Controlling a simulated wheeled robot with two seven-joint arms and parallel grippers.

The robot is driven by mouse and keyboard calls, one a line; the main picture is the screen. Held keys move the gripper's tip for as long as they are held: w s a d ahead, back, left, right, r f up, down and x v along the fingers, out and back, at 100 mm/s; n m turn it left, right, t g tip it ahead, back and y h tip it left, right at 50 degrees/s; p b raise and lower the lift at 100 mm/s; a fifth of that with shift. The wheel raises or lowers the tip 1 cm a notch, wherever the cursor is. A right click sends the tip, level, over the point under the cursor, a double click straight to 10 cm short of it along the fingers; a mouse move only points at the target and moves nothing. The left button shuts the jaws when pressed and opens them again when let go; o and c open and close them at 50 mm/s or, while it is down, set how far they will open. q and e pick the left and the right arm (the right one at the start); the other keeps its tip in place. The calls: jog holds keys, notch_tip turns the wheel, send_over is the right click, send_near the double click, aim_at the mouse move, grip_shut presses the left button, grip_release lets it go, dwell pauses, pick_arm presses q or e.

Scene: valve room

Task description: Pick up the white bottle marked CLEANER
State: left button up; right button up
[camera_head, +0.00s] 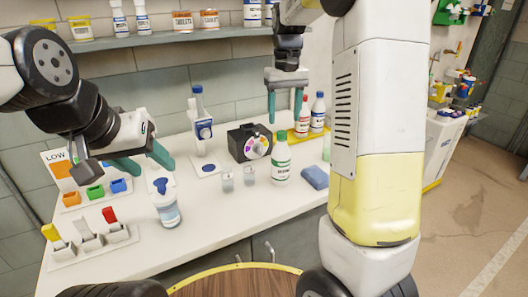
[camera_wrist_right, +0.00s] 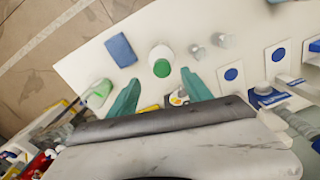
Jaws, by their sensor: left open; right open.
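A white bottle with a green cap and green-banded label (camera_head: 281,160) stands upright on the white counter; its lettering is too small to read for sure. In the right wrist view it shows from above (camera_wrist_right: 160,55), just beyond and between my fingertips. My right gripper (camera_head: 285,108) hangs pointing down, open and empty, above and behind the bottle, apart from it. My left gripper (camera_head: 143,162) is open and empty at the left, above the counter. Other white bottles, one red-capped (camera_head: 302,118) and one blue-capped (camera_head: 318,113), stand on a yellow tray behind.
A black device with a dial (camera_head: 249,143) stands left of the green-capped bottle. Small clear cups (camera_head: 228,180) and a blue sponge (camera_head: 315,177) lie close by. A blue-labelled bottle (camera_head: 168,212) stands near my left gripper. A shelf (camera_head: 150,40) with jars runs above.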

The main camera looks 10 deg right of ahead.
aim_at(282, 132)
jog(key=shift+w+a+f, duration=0.1)
jog(key=shift+w+f, duration=0.15)
jog(key=shift+f, duration=0.1)
notch_tip(282, 132, down, 7)
jog(key=shift+s+a+f, duration=0.15)
grip_shut()
dwell(1.4)
